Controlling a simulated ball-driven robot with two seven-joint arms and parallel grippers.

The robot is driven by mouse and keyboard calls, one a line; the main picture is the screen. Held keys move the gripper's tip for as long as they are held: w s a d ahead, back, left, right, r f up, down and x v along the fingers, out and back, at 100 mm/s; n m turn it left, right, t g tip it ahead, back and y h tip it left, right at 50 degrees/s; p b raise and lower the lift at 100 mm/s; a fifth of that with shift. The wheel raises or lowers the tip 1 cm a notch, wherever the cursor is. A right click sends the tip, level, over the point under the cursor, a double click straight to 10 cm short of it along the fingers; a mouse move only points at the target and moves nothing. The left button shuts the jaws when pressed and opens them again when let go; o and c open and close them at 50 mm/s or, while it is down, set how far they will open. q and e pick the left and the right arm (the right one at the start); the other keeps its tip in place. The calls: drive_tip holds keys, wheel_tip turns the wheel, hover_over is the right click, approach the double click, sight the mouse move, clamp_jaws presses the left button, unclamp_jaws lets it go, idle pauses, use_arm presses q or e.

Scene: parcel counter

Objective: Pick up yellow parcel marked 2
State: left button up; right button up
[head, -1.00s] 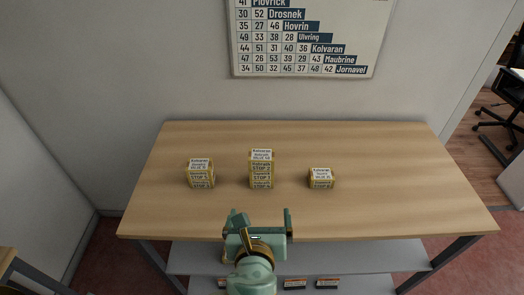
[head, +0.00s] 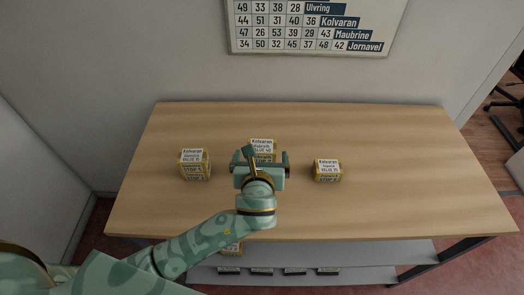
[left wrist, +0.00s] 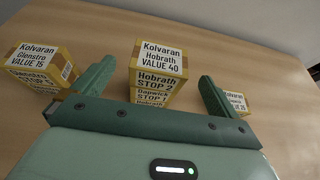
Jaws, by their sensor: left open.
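The yellow parcel marked STOP 2 (left wrist: 156,83) is the top one of the middle stack. Its white top label reads Kolvaran, Hobrath, VALUE 40. In the head view the top of this parcel (head: 262,145) shows just beyond my left gripper (head: 261,160), which hides most of the stack. At least one more yellow parcel, marked STOP 1 (left wrist: 151,97), lies under it. In the left wrist view my left gripper (left wrist: 157,72) is open and empty, with a finger towards either side of the stack. I cannot tell whether the fingers touch it. My right gripper is not in view.
A yellow stack (head: 194,165) stands to the left, its top parcel marked STOP 5. A yellow parcel (head: 327,171) stands to the right. The wooden table (head: 400,170) is otherwise clear. A grey shelf (head: 380,255) lies below. A stop chart (head: 310,25) hangs behind.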

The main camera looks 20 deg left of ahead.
sight(261, 150)
use_arm(q)
drive_tip(key=b+x, duration=0.1)
drive_tip(key=x, duration=0.4)
drive_tip(key=shift+w+a, duration=0.1)
drive_tip(key=shift+w, duration=0.3)
drive_tip(key=shift+s, duration=0.1)
drive_tip(key=shift+c, duration=1.2)
drive_tip(key=c, duration=0.9)
